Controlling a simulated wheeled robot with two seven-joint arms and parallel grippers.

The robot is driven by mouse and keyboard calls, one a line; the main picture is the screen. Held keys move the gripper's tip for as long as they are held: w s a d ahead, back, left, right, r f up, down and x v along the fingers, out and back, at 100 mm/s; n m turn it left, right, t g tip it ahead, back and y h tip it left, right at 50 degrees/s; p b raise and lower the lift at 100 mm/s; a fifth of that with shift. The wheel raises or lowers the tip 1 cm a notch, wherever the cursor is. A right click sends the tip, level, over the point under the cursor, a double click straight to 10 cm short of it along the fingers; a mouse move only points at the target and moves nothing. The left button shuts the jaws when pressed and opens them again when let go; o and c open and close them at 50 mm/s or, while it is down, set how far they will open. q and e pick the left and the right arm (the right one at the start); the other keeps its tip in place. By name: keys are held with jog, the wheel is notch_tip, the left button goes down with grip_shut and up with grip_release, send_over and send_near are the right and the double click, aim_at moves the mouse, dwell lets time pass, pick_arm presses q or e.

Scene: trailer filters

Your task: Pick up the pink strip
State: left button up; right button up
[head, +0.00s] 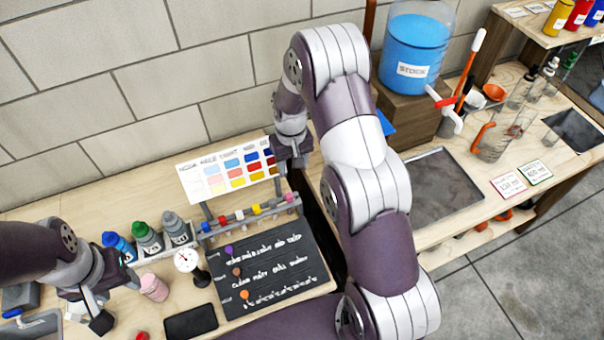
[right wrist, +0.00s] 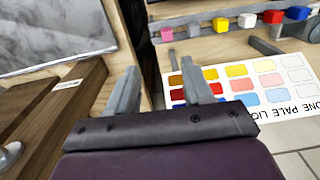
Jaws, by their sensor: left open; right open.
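The pink strip (head: 290,198) shows as a small pink piece at the right end of a rack rail (head: 270,209) in the head view. In the right wrist view it sits at the left end of the row (right wrist: 167,34). My right gripper (head: 292,166) is open and empty, behind the rail and near the colour chart (head: 232,170). In the right wrist view its fingers (right wrist: 160,74) stand apart, with the strip beyond them. My left gripper (head: 92,308) is open at the lower left, far from the strip.
Blue, red, white and yellow pieces share the rail. A dark board (head: 272,270) lies in front. Dye bottles (head: 146,236), a dial gauge (head: 188,262) and a pink jar (head: 154,287) stand left. A blue stock tank (head: 413,45) stands on a wooden block (head: 408,112) to the right.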

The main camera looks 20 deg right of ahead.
jog(key=p, duration=0.3)
send_over(289, 195)
jog(key=f, duration=0.3)
jog(key=a+f, duration=0.1)
jog(key=f, duration=0.1)
jog(key=f+p, duration=0.1)
jog(key=d+f, duration=0.1)
jog(key=f, duration=0.1)
jog(key=shift+w+d+f+p, duration=0.15)
jog(key=shift+d+p, duration=0.05)
jog(key=shift+p, duration=0.2)
jog(key=f, duration=0.1)
jog(key=f+p, duration=0.1)
jog(key=shift+s+a+f, duration=0.1)
jog(key=shift+s+f, duration=0.1)
jog(key=shift+f, duration=0.1)
jog(key=shift+a+f, duration=0.15)
jog(key=shift+f, duration=0.15)
jog(key=shift+w+f, duration=0.1)
jog(key=shift+f, duration=0.05)
jog(key=c, duration=0.9)
grip_shut()
pick_arm(q)
jog(key=r, duration=0.2)
jog(key=a+r, duration=0.2)
jog(key=r, duration=0.1)
jog(key=shift+s+r, duration=0.1)
jog(key=shift+r, duration=0.2)
